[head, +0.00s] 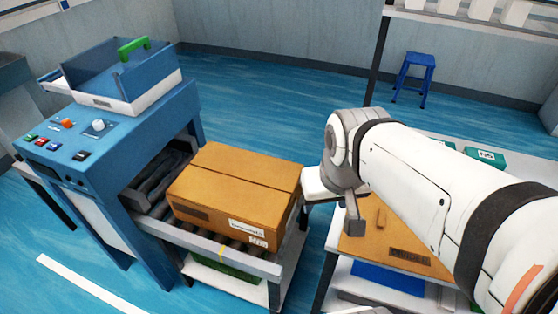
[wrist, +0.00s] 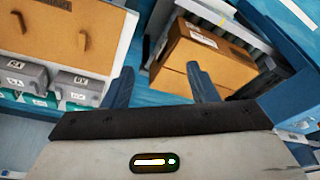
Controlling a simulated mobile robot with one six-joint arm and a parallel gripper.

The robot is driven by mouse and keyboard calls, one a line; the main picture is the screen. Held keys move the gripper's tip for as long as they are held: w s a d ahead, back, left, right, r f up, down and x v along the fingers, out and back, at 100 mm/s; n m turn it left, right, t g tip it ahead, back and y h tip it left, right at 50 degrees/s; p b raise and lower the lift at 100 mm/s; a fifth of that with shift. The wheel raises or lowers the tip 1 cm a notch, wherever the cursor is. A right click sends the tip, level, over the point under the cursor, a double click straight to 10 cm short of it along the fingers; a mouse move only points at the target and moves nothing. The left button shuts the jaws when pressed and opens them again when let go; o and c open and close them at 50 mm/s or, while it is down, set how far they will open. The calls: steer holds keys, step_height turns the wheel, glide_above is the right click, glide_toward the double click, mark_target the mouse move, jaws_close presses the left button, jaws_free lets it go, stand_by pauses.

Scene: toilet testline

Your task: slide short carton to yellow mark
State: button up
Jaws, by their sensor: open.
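The brown carton (head: 238,190) lies flat on a roller conveyor (head: 215,250), its left end close to the blue machine's opening. White labels show on its near side. A small yellow mark (head: 222,251) is on the conveyor's near rail, below the carton's near side. My gripper (head: 330,212) is just right of the carton, open and empty. In the wrist view the carton (wrist: 195,58) lies beyond my spread fingers (wrist: 160,77), nearer the right finger, which overlaps its edge. I cannot tell whether that finger touches it.
The blue machine (head: 105,140) with buttons and a clear-walled top stands left of the conveyor. A table with a brown board (head: 385,235) is at the right, under my arm. Grey bins (wrist: 80,85) show in the wrist view. A blue stool (head: 415,75) stands far back.

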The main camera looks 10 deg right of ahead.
steer(key=shift+f, duration=0.1)
steer(key=shift+c, duration=0.6)
steer(key=shift+m+t+y, duration=0.5)
steer(key=shift+m+y, duration=0.3)
steer(key=b+x, duration=1)
steer(key=w+d+b+x, duration=0.1)
steer(key=b+x, duration=0.5)
jaws_close()
steer(key=m+t+y+b, duration=0.1)
steer(key=m+t+b, duration=0.15)
steer(key=b, duration=1.55)
glide_toward(286, 221)
steer(key=shift+m, duration=0.25)
steer(key=b+x, duration=0.4)
steer(key=shift+a+f, duration=0.1)
steer(key=shift+f, duration=0.1)
